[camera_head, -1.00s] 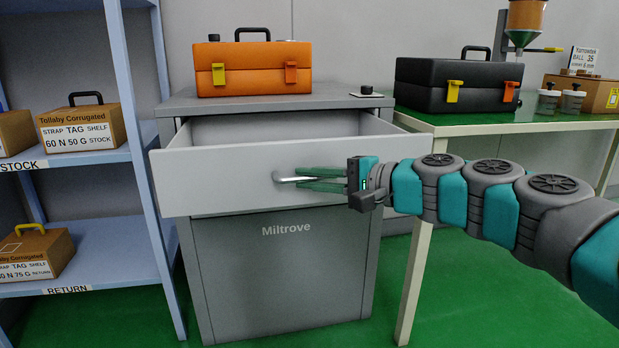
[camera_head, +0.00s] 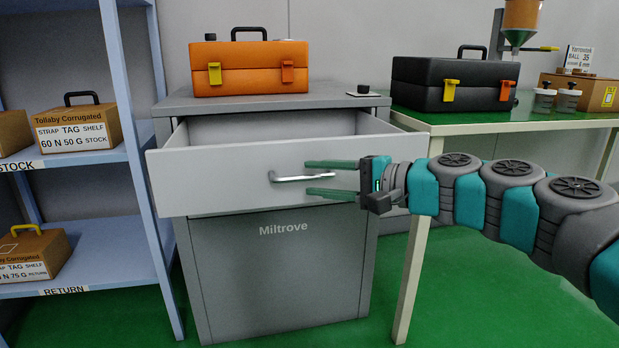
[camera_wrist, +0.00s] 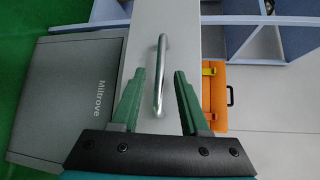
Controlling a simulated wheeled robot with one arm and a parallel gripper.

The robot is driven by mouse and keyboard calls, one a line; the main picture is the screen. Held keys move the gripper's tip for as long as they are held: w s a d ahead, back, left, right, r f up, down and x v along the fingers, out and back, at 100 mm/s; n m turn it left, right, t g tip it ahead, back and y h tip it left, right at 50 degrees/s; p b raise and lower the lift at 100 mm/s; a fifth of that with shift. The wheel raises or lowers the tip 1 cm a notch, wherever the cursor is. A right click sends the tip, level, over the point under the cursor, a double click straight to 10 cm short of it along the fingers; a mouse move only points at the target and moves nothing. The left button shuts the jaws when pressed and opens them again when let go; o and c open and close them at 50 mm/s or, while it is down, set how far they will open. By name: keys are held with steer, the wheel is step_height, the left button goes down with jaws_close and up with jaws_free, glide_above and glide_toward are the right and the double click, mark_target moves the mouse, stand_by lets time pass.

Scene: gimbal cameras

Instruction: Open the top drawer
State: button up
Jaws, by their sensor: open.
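The top drawer (camera_head: 240,180) of the grey Miltrove cabinet (camera_head: 275,270) stands pulled out, and its empty-looking inside shows from above. Its silver bar handle (camera_head: 300,178) is on the drawer front. My gripper (camera_head: 312,178) is open, with one green finger above the handle and one below it, near its right end. In the wrist view the handle (camera_wrist: 160,75) runs between the two spread fingers (camera_wrist: 156,85), with gaps on both sides. The drawer front (camera_wrist: 190,55) also shows there.
An orange toolbox (camera_head: 250,72) sits on the cabinet top. A green-topped table (camera_head: 450,122) with a black toolbox (camera_head: 455,85) stands to the right, its leg (camera_head: 412,270) close to my arm. A blue shelf (camera_head: 110,160) with cartons stands to the left.

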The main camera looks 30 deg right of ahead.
steer(key=v, duration=0.5)
steer(key=shift+s, duration=0.1)
steer(key=shift+a, duration=0.1)
stand_by(0.3)
steer(key=a+f+n+g+p, duration=0.2)
steer(key=a+g, duration=0.1)
steer(key=a, duration=0.4)
steer(key=a+f+n+g+p, duration=0.2)
steer(key=a+f+n+g, duration=0.1)
steer(key=a, duration=0.3)
steer(key=s+a+f+n+g+h+p, duration=0.25)
steer(key=s+a+f+n+g, duration=0.2)
steer(key=s+a+f, duration=0.3)
steer(key=s+d+f+n+g+h+p, duration=0.1)
steer(key=s+f+n+g+h+p, duration=0.1)
steer(key=s, duration=0.4)
steer(key=s+d+f+n+g+h+p, duration=0.2)
steer(key=s+g+h+p, duration=0.1)
steer(key=s, duration=0.4)
steer(key=shift+d+f+h+p, duration=0.2)
steer(key=shift+f+h+p, duration=0.1)
steer(key=shift+f+h, duration=0.1)
